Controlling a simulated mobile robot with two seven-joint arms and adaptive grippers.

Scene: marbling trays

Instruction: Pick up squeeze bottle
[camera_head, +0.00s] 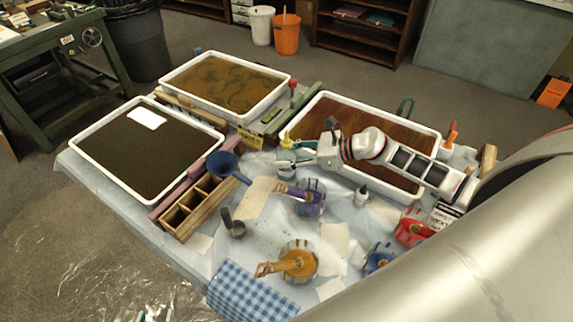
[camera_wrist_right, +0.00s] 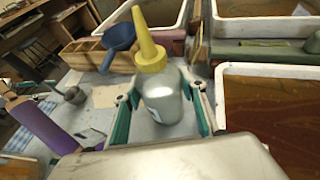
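The squeeze bottle (camera_wrist_right: 162,98) has a pale grey body and a yellow cone nozzle that points up and leans left in the wrist view. Its yellow nozzle also shows in the head view (camera_head: 287,139), left of the right-hand tray. My right gripper (camera_wrist_right: 161,92) has its teal fingers on either side of the bottle body, very near it. I cannot tell whether both fingers press on it or whether the bottle's base rests on the table. In the head view the gripper (camera_head: 291,157) partly hides the bottle.
A wooden divider box (camera_head: 186,220) and a blue funnel (camera_head: 222,163) stand to the left. The right-hand white tray (camera_head: 425,127) lies under my right arm.

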